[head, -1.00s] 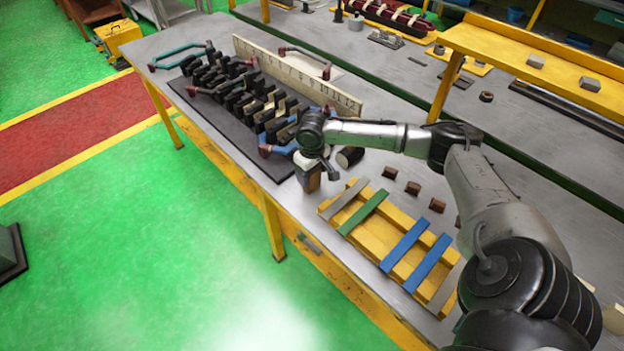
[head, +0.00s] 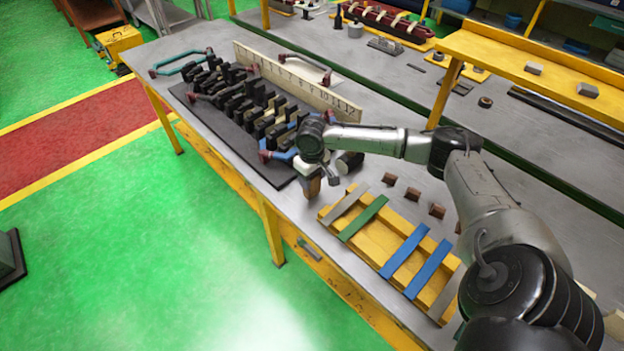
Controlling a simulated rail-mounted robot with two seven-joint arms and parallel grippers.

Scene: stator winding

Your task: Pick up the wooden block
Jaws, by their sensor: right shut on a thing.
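The wooden block (head: 312,188) is a small tan-brown upright piece at the front edge of the grey workbench, left of the yellow rack. My right gripper (head: 313,178) is over it from above and is shut on it. The fingers cover the block's upper part. Whether the block's underside touches the bench is too small to tell. My left gripper is not in view.
The yellow rack (head: 368,250) with grey, green and blue strips lies just right of the block. Several small brown blocks (head: 412,194) stand behind it. A black mat (head: 228,137) with dark stator pieces and a numbered board (head: 300,82) lie to the left.

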